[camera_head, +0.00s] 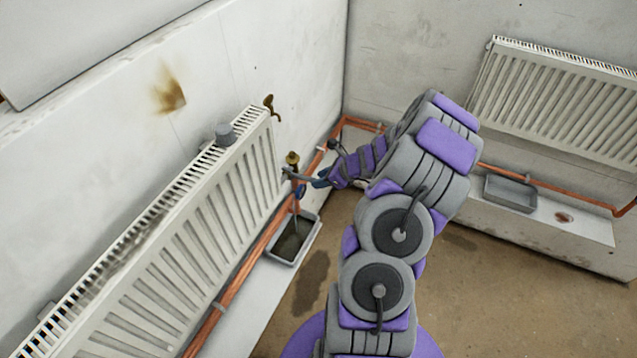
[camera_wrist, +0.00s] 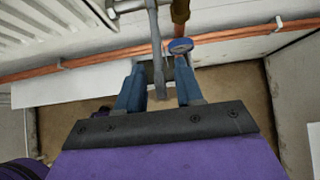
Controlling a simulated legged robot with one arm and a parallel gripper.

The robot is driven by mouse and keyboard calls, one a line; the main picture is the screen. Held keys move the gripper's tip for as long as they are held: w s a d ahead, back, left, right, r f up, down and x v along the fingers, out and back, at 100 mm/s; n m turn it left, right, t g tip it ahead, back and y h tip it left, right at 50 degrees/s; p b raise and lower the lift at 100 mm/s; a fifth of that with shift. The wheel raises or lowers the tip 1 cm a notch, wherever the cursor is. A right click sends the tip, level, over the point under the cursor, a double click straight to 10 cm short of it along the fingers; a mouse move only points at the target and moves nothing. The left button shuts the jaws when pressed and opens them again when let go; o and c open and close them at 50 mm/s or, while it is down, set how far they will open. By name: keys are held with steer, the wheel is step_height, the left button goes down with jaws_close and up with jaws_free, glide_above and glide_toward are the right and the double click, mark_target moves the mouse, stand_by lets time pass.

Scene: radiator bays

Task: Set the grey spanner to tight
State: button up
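The grey spanner (camera_head: 298,175) sits at the end of the left radiator, by the brass valve fitting (camera_head: 292,159). In the wrist view the spanner (camera_wrist: 156,35) has its jaw end at the top and its handle running down between my fingers. My gripper (camera_head: 318,181) reaches it from the right. In the wrist view my gripper (camera_wrist: 160,68) is open, one blue finger on each side of the handle, with small gaps visible. A blue round knob (camera_wrist: 180,46) lies close to the right fingertip. The spanner's grip on the fitting is partly unclear.
Copper pipes (camera_head: 245,268) run low along both walls. A grey drip tray (camera_head: 291,246) with dark liquid stands below the valve. A second radiator (camera_head: 560,105) and tray (camera_head: 511,193) are at the right. A grey cap (camera_head: 225,134) sits on the left radiator's top. Open floor lies right.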

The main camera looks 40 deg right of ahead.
mark_target(309, 179)
steer(key=shift+w+a+f, duration=0.55)
steer(key=shift+w+f, duration=0.1)
steer(key=shift+w+d+f, duration=0.1)
steer(key=shift+w+f, duration=0.05)
steer(key=shift+d+f, duration=0.1)
steer(key=shift+d, duration=0.2)
steer(key=shift+c, duration=0.3)
steer(key=shift+a, duration=0.25)
jaws_close()
